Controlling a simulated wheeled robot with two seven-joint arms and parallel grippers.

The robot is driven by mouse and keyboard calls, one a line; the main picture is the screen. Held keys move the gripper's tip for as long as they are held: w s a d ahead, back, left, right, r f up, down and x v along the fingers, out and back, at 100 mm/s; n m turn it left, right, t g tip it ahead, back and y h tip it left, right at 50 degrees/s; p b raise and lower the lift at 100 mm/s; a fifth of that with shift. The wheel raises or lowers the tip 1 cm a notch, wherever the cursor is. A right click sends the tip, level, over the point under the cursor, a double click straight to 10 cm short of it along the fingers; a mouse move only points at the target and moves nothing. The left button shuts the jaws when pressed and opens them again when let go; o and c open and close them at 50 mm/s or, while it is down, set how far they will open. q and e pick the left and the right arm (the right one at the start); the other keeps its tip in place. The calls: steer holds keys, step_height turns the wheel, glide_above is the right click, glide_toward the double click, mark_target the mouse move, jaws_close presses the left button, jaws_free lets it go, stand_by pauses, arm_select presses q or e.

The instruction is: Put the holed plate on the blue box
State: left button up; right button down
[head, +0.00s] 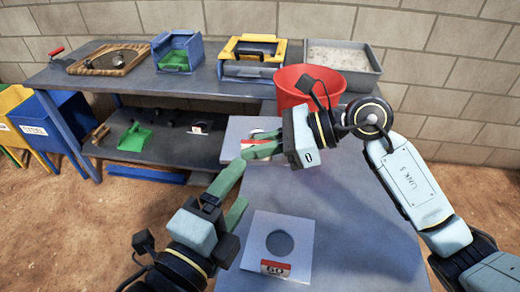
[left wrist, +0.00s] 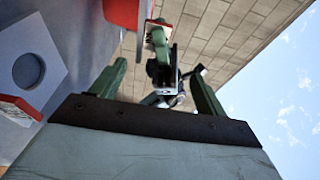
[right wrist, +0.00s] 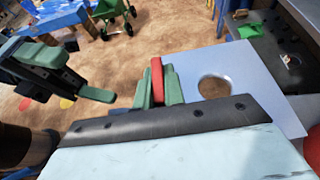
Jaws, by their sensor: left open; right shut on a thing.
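A pale holed plate (head: 237,132) with a red label is held by its label edge in my right gripper (head: 250,150). In the right wrist view the plate (right wrist: 188,65) shows its round hole, and the green fingers are closed on the red label. A second holed plate (head: 300,228), labelled 60, lies flat on the near table. My left gripper (head: 241,183) is open and empty, just above and left of this second plate. A blue-framed box (head: 161,51) with a green inside stands on the back bench. A blue bin (head: 62,112) stands at the far left.
A red bucket (head: 297,90) is behind my right gripper. A yellow-rimmed box (head: 228,52), a grey tray (head: 364,63) of pale material and a wooden-framed tray (head: 76,68) stand on the back bench. The near table (head: 360,230) is clear at right.

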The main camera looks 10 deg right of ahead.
steer(key=shift+w+a+f+n+g, duration=1.2)
steer(key=shift+a+f+n+g, duration=0.15)
steer(key=shift+g, duration=0.25)
arm_select(q)
steer(key=n+t+y, duration=0.2)
steer(key=n+y, duration=0.9)
steer(key=y, duration=0.5)
glide_toward(233, 154)
steer(key=x, duration=0.7)
steer(key=f+x, duration=0.1)
steer(key=x, duration=0.3)
steer(key=shift+w+d, duration=0.1)
